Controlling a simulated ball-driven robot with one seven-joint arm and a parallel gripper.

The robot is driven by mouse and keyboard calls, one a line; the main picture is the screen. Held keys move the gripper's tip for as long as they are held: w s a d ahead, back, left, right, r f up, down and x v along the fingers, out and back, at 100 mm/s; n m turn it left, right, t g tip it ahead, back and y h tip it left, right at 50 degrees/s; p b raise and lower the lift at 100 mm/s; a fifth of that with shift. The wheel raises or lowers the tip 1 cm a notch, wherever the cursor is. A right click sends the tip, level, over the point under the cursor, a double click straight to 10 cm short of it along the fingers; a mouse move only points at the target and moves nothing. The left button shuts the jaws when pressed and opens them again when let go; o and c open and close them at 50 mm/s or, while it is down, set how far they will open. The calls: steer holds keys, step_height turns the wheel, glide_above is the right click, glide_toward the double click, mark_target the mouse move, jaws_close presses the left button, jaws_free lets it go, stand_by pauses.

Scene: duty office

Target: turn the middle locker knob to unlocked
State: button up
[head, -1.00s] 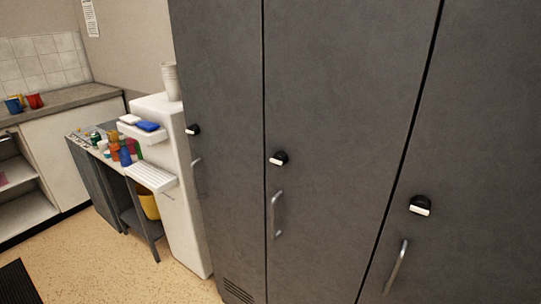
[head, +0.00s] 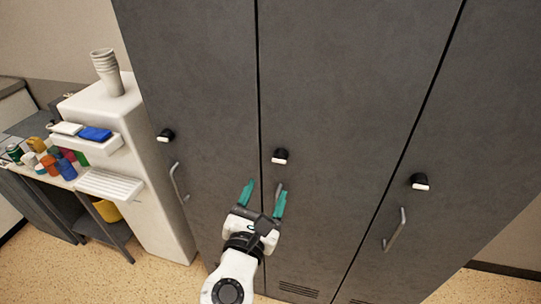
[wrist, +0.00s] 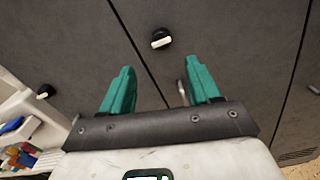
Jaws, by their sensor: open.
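The middle locker door (head: 330,90) is dark grey and closed. Its knob (head: 280,156) is black with a white bar, near the door's left edge. The knob also shows in the wrist view (wrist: 161,39), beyond and between the fingertips, with the white bar nearly level and slightly tilted. My gripper (head: 264,194) has teal fingers, spread open and empty. It is below the knob and apart from it in the picture. In the wrist view my gripper (wrist: 160,80) points toward the door. The middle door's handle (head: 278,192) is partly hidden behind the right finger.
The left locker knob (head: 166,135) and handle (head: 178,183) are to the left. The right locker knob (head: 419,181) and handle (head: 395,231) are to the right. A white dispenser (head: 150,150) with stacked cups (head: 106,72) stands left of the lockers.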

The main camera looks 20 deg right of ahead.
mark_target(279, 162)
steer(key=p+x, duration=0.1)
steer(key=x, duration=0.9)
steer(key=shift+w+d, duration=0.15)
steer(key=shift+d, duration=0.05)
steer(key=shift+c, duration=0.2)
steer(key=c, duration=1)
